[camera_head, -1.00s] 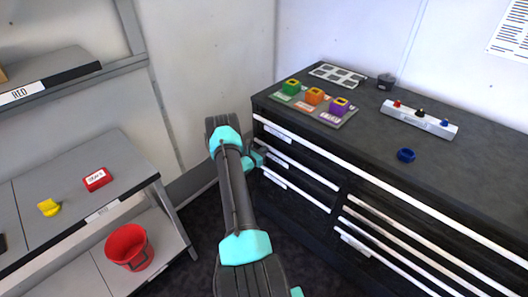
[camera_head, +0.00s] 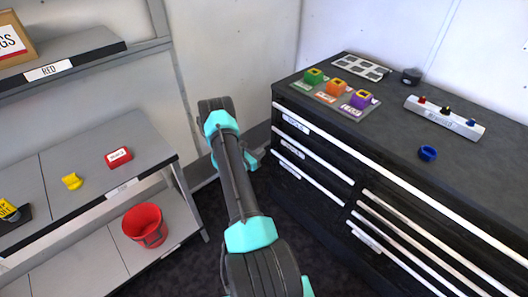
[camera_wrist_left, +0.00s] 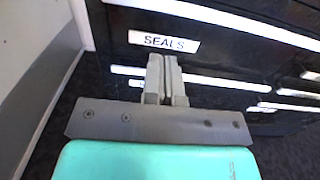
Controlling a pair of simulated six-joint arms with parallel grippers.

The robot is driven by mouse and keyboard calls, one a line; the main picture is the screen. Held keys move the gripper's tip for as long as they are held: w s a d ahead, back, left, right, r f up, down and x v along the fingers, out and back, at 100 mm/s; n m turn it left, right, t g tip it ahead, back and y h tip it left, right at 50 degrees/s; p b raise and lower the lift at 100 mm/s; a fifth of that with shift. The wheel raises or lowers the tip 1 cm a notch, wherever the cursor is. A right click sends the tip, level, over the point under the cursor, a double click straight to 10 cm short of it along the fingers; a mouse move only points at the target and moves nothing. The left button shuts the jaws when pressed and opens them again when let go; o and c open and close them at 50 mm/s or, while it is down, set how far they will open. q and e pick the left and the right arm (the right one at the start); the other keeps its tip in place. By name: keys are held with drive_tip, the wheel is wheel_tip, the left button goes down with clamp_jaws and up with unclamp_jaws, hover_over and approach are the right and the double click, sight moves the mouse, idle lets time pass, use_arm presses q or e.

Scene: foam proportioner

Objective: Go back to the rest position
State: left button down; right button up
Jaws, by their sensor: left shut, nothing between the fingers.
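My left arm rises from the bottom of the head view and bends near the middle. My left gripper (camera_head: 258,156) is partly hidden behind the arm, beside the left end of the black drawer cabinet (camera_head: 460,215). In the left wrist view its two grey fingers (camera_wrist_left: 166,80) are shut together with nothing between them. They point at the cabinet's drawer fronts, just below a label reading SEALS (camera_wrist_left: 164,42). I cannot tell whether they touch the cabinet. My right gripper is not in view.
At left, a grey shelf unit (camera_head: 100,210) holds red and yellow items and a red bucket (camera_head: 145,225). Dark floor lies between.

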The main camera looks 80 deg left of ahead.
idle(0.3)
use_arm(q)
drive_tip(key=w+d+f+m+g+h, duration=0.3)
drive_tip(key=w+d+m+h, duration=0.35)
drive_tip(key=d, duration=0.85)
drive_tip(key=w+d+f+m+g+h, duration=0.2)
drive_tip(key=w+d+f+m+h, duration=0.2)
drive_tip(key=w+d+h, duration=0.65)
drive_tip(key=s+d+m+g+y, duration=0.1)
drive_tip(key=d+m+g, duration=0.5)
drive_tip(key=d, duration=0.5)
drive_tip(key=s+d+m+g, duration=0.2)
drive_tip(key=d+m+g, duration=0.3)
drive_tip(key=d+m, duration=0.5)
drive_tip(key=w+d+r+m+y, duration=0.2)
drive_tip(key=d+r+m, duration=0.1)
drive_tip(key=d+m, duration=0.3)
drive_tip(key=w+d+r+m+t+y, duration=0.1)
drive_tip(key=w+d+r+m, duration=0.2)
drive_tip(key=d+m, duration=0.4)
drive_tip(key=shift+d+y, duration=0.4)
drive_tip(key=shift+d, duration=0.15)
